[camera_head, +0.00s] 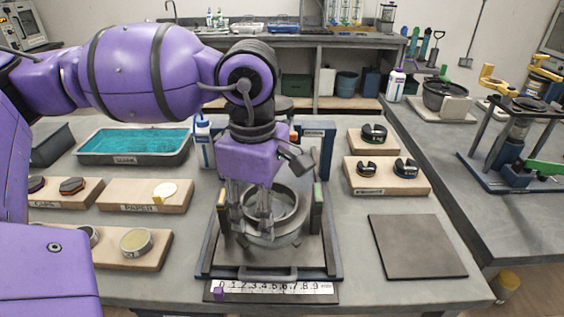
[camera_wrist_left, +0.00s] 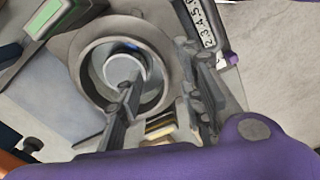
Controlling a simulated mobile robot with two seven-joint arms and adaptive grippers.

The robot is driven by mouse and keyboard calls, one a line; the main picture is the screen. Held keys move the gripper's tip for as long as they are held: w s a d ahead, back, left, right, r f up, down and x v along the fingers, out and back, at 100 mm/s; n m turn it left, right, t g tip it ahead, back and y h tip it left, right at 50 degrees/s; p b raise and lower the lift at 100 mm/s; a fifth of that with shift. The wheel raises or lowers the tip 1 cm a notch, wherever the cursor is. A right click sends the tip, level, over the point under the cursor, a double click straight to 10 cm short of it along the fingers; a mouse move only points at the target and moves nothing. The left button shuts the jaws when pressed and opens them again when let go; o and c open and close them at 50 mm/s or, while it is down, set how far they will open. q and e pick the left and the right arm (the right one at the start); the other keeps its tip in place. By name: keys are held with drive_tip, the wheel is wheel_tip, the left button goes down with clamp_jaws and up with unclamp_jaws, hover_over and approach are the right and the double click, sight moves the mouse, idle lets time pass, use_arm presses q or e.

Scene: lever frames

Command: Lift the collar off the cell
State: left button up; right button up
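A round metal cell with a ring-shaped collar (camera_head: 287,203) stands in the dark frame (camera_head: 325,258) at the middle of the bench. In the left wrist view the collar (camera_wrist_left: 93,75) shows as a wide grey ring around a smaller pale cylinder (camera_wrist_left: 122,69). My left gripper (camera_head: 258,212) points down over the cell, its fingers apart. In the left wrist view its fingers (camera_wrist_left: 157,70) lie on either side of the ring's right part, one over the opening. I cannot tell whether they touch it. My right gripper is not in view.
A scale strip (camera_head: 275,290) runs along the frame's front. A bare dark mat (camera_head: 416,246) lies to the right. Wooden blocks with small parts (camera_head: 390,178) stand behind it, and a labelled paper block (camera_head: 130,197) stands left. A teal-filled tray (camera_head: 135,143) is at back left.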

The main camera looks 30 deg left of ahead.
use_arm(q)
clamp_jaws()
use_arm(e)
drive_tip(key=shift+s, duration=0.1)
use_arm(q)
drive_tip(key=shift+r, duration=0.15)
drive_tip(key=shift+w+r, duration=0.15)
drive_tip(key=shift+r, duration=0.5)
drive_tip(key=s+a+r+p, duration=0.1)
drive_tip(key=s+a+r, duration=0.1)
drive_tip(key=s+r, duration=0.4)
drive_tip(key=s+a+r+p, duration=0.2)
drive_tip(key=s+a+r, duration=0.1)
drive_tip(key=s+r, duration=0.4)
drive_tip(key=shift+s+r+p, duration=0.15)
drive_tip(key=shift+r+p, duration=0.15)
drive_tip(key=shift+r, duration=1.2)
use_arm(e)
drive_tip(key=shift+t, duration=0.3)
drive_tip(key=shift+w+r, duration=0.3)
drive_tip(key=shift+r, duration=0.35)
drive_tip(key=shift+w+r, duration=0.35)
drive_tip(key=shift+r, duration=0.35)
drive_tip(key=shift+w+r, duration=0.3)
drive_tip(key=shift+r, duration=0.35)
